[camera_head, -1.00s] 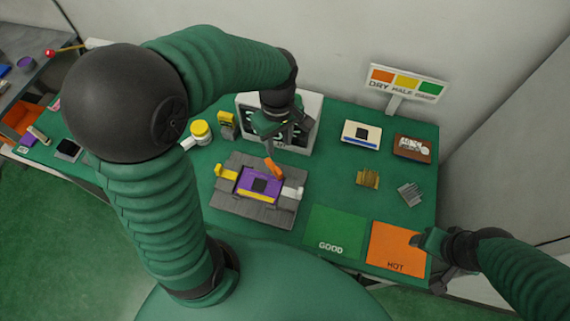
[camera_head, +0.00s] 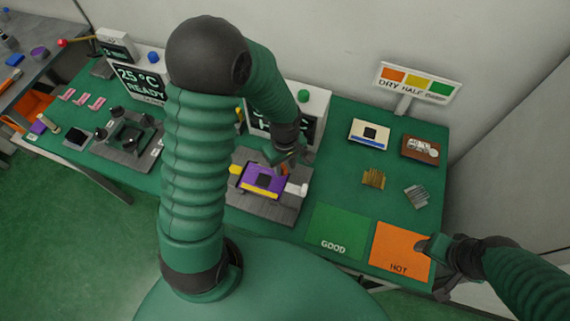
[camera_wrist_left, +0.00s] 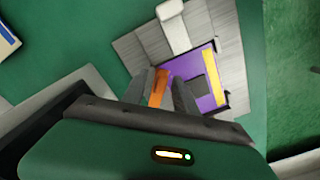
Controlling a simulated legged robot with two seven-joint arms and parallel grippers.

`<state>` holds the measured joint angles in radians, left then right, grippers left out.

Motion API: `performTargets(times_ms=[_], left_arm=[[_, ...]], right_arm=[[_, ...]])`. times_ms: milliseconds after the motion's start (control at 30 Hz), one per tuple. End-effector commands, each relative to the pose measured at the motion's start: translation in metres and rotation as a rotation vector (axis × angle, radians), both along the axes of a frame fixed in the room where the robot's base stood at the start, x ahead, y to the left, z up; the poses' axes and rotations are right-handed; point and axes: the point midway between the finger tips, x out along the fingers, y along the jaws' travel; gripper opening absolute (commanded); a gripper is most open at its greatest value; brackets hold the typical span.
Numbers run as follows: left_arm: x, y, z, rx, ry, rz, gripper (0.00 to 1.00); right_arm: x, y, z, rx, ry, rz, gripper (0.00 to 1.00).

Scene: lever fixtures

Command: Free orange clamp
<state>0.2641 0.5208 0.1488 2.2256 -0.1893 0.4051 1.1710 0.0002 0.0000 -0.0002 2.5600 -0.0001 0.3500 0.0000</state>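The orange clamp (camera_wrist_left: 158,88) is a small lever at the back edge of a grey fixture (camera_head: 262,205). The fixture holds a purple block with a dark square and a yellow strip (camera_head: 263,181). My left gripper (camera_head: 284,157) is down at the clamp and hides much of it in the head view. In the left wrist view its two fingers (camera_wrist_left: 162,92) stand on either side of the clamp; whether they press on it is unclear. A yellow lever (camera_head: 235,169) and a white lever (camera_head: 297,189) flank the block.
The green GOOD pad (camera_head: 337,231) and orange HOT pad (camera_head: 400,250) lie to the right. A screen box (camera_head: 312,105) stands close behind the fixture. A second dark fixture (camera_head: 128,138) is at left. Yellow and grey bundles (camera_head: 373,179) lie right of the fixture.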

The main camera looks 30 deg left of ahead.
Motion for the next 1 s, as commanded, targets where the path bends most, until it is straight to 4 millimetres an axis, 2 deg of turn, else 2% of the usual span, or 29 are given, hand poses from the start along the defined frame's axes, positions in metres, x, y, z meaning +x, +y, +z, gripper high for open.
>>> performTargets(times_ms=[33, 233, 267, 1000], left_arm=[[0.0000, 0.0002, -0.0001, 0.000, 0.000, 0.000, 0.27], [0.0001, 0.0006, 0.0000, 0.000, 0.000, 0.000, 0.01], [0.0002, 0.0006, 0.0000, 0.000, 0.000, 0.000, 0.00], [0.0015, 0.0010, 0.0008, 0.001, -0.003, 0.001, 0.00]], right_arm=[[0.0000, 0.0000, 0.0000, 0.000, 0.000, 0.000, 0.62], [0.0000, 0.0001, 0.0000, 0.000, 0.000, 0.000, 0.62], [0.0000, 0.0001, 0.0000, 0.000, 0.000, 0.000, 0.62], [0.0000, 0.0001, 0.0001, 0.000, 0.000, 0.000, 0.62]])
